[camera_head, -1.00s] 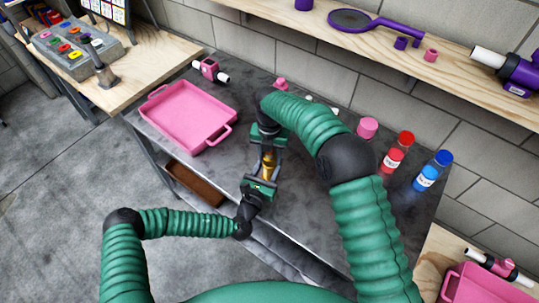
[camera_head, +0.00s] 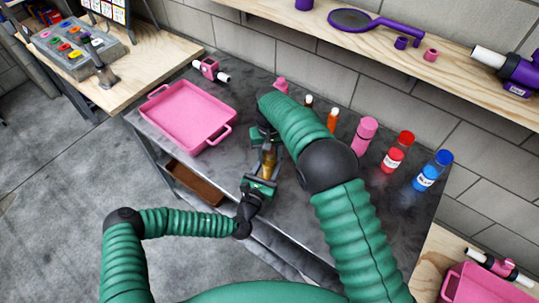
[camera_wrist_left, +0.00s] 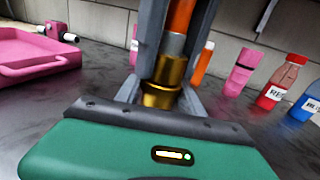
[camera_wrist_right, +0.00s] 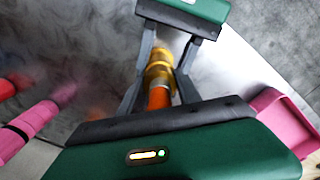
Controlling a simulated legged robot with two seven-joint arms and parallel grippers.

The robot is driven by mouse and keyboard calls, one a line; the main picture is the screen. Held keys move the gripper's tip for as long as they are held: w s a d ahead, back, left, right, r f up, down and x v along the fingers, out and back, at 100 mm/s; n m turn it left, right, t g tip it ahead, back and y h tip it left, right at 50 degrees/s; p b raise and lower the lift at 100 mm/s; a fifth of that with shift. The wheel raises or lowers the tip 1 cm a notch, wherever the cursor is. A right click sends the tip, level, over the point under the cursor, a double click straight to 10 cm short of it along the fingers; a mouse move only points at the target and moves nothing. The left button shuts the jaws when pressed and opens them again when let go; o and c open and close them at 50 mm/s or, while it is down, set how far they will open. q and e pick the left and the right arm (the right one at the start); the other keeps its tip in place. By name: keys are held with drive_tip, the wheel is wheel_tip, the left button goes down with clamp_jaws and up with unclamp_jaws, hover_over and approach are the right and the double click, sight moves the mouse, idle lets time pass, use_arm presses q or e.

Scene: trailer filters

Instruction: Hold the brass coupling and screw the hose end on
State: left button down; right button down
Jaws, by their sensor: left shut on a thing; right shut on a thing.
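The brass coupling (camera_wrist_left: 162,88) is between the fingers of my left gripper (camera_wrist_left: 163,88), which is shut on it. It also shows in the head view (camera_head: 267,170) and in the right wrist view (camera_wrist_right: 160,66). The orange hose end (camera_wrist_left: 181,16) with a grey collar (camera_wrist_left: 172,46) meets the top of the coupling in line with it. My right gripper (camera_wrist_right: 160,92) is shut on the hose end, directly opposite my left gripper. Whether the threads are engaged is hidden. Both grippers are over the dark bench, near its front edge.
A pink tray (camera_head: 152,105) lies on the bench at left. Red (camera_head: 391,160) and blue (camera_head: 427,176) bottles and a pink bottle (camera_head: 363,138) stand at right. A wooden shelf (camera_head: 385,45) runs above.

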use_arm(q)
drive_tip(key=shift+s+d, duration=0.15)
drive_tip(key=shift+d, duration=0.1)
use_arm(e)
drive_tip(key=m, duration=0.7)
drive_tip(key=shift+w+a, duration=0.1)
drive_tip(key=shift+w, duration=0.05)
drive_tip(key=m, duration=0.3)
drive_tip(key=shift+m, duration=0.4)
drive_tip(key=m, duration=0.5)
drive_tip(key=c, duration=1.1)
unclamp_jaws()
drive_tip(key=shift+o, duration=1.3)
use_arm(q)
drive_tip(key=shift+a, duration=0.1)
use_arm(e)
drive_tip(key=shift+r, duration=0.1)
